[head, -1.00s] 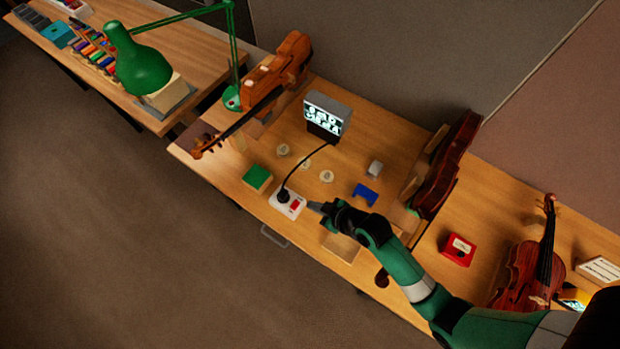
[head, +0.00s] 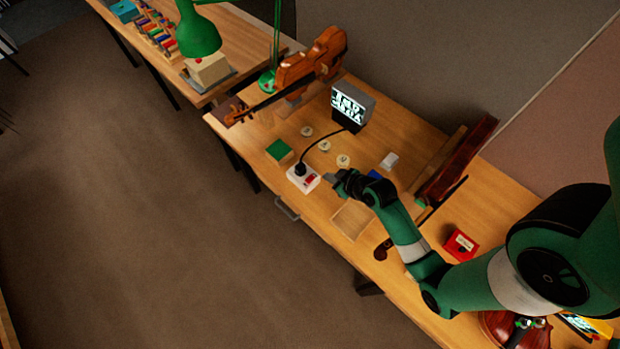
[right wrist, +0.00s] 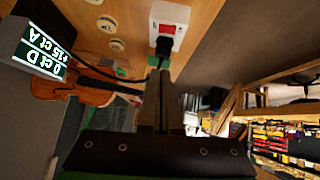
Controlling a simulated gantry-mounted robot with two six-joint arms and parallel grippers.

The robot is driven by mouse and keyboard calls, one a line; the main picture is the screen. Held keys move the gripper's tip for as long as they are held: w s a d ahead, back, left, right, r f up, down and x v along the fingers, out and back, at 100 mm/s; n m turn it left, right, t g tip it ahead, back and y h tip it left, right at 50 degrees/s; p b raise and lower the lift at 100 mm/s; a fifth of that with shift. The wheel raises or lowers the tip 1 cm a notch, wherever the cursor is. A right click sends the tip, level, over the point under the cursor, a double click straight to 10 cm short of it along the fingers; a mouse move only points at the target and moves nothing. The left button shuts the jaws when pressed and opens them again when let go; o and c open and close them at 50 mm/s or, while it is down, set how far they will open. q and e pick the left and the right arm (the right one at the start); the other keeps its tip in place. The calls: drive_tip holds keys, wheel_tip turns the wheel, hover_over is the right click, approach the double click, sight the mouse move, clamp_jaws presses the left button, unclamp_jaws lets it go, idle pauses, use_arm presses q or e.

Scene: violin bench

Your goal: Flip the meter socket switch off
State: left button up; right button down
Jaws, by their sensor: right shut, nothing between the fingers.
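The meter socket (head: 296,182) is a small white block near the bench's front edge, with a red switch (head: 310,181) on its right part and a black plug (head: 300,169) in it. A black cable runs from the plug to the lit meter (head: 351,106). My right gripper (head: 331,178) is shut and empty, just right of the switch; I cannot tell whether it touches. In the right wrist view the socket (right wrist: 171,13), red switch (right wrist: 167,28) and plug (right wrist: 163,46) lie beyond the closed fingertips (right wrist: 160,74). The switch's tilt is too small to read. My left gripper is out of view.
A green block (head: 279,150) sits left of the socket. Several pale round discs (head: 324,146) lie behind it. A shallow wooden tray (head: 352,218) and a red box (head: 460,245) are to the right. A violin (head: 300,72) stands at the back left.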

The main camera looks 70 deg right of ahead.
drive_tip(key=shift+f, duration=0.1)
drive_tip(key=b, duration=0.5)
hover_over(310, 175)
drive_tip(key=s+a, duration=0.2)
wheel_tip(310, 175, down, 7)
drive_tip(key=shift+s+f, duration=0.1)
drive_tip(key=shift+s, duration=0.05)
drive_tip(key=f, duration=0.2)
drive_tip(key=shift+s+d+f+b, duration=0.15)
drive_tip(key=shift+d+f+b, duration=0.05)
drive_tip(key=shift+f+b, duration=0.2)
drive_tip(key=shift+f, duration=0.45)
